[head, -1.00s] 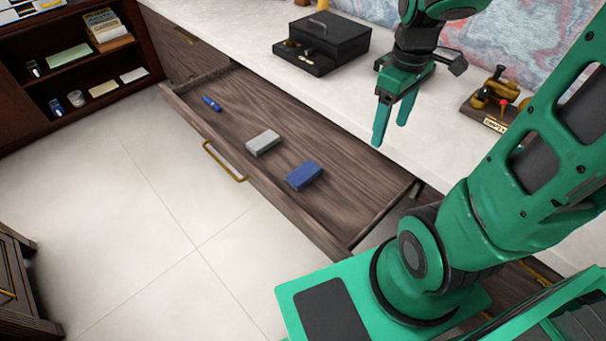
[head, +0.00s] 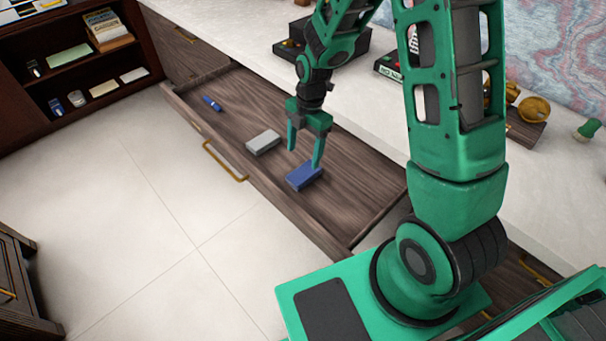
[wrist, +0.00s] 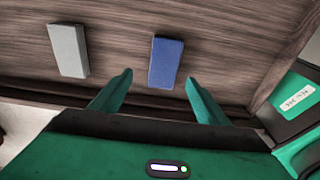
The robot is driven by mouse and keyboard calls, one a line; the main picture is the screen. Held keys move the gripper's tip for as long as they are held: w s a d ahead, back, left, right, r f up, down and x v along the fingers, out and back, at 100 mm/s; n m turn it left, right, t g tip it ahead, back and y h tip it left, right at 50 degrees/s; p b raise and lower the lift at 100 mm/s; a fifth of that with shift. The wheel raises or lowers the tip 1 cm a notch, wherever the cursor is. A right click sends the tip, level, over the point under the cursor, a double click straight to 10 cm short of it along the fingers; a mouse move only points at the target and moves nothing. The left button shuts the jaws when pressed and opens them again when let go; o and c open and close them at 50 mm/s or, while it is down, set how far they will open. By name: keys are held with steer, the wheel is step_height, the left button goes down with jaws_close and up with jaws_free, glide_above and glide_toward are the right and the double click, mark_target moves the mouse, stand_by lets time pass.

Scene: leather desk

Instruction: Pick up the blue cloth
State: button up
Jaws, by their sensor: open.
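The blue cloth (head: 303,177) is a small folded block lying flat in the open wooden drawer, toward its right half. It also shows in the wrist view (wrist: 166,62), just beyond my fingertips and between their lines. My gripper (head: 304,158) points down above the blue cloth, with its fingers spread and nothing between them. In the head view, the right fingertip overlaps the cloth's far edge; I cannot tell whether they touch. In the wrist view my gripper (wrist: 159,82) is open, with the cloth apart from both fingers.
A grey block (head: 264,142) lies left of the blue cloth in the drawer (head: 365,190), and a blue pen-like object (head: 211,103) lies farther left. Drawer walls surround them. The white countertop behind holds a black box and other items. The drawer's right end is bare.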

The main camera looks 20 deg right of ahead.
mark_target(304, 172)
step_height(304, 172, down, 2)
steer(key=shift+f, duration=0.2)
steer(key=f, duration=0.4)
steer(key=shift+s, duration=0.35)
steer(key=shift+f, duration=0.55)
steer(key=shift+c, duration=0.4)
steer(key=c, duration=1.1)
steer(key=shift+c, duration=0.2)
